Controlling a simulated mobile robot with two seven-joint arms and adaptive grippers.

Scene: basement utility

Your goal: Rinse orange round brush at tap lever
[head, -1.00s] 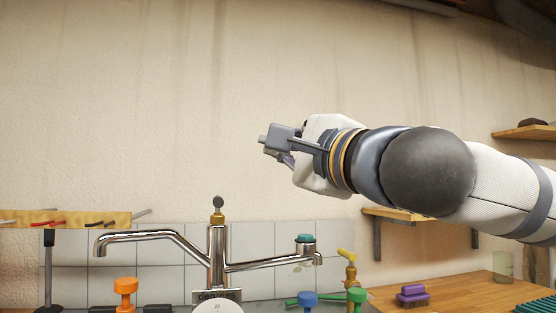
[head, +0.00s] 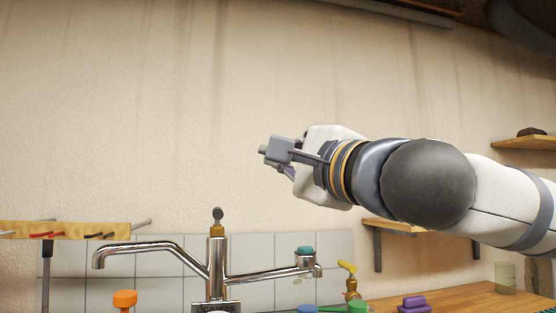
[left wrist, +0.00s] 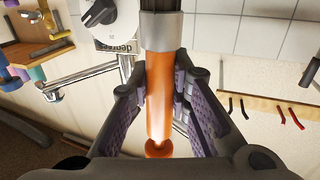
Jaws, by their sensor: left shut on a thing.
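My left gripper (left wrist: 158,105) is shut on the orange handle of the round brush (left wrist: 160,75), in the left wrist view. The brush has a metal collar, and its dark head is cut off at the top edge. The left arm does not show in the head view. The chrome tap (head: 216,265) stands low in the head view, with a long spout at left, a grey-topped piece upright and a teal-capped arm at right. A yellow lever (head: 347,266) sits on a small brass tap to its right. My right gripper (head: 275,151) is raised above the tap; its opening is unclear.
A wooden rack (head: 65,230) with coloured tools is on the wall at left. An orange knob-like thing (head: 124,300) stands below the spout. A wooden counter (head: 450,298) at right holds a purple block (head: 413,303). The wall above the tap is bare.

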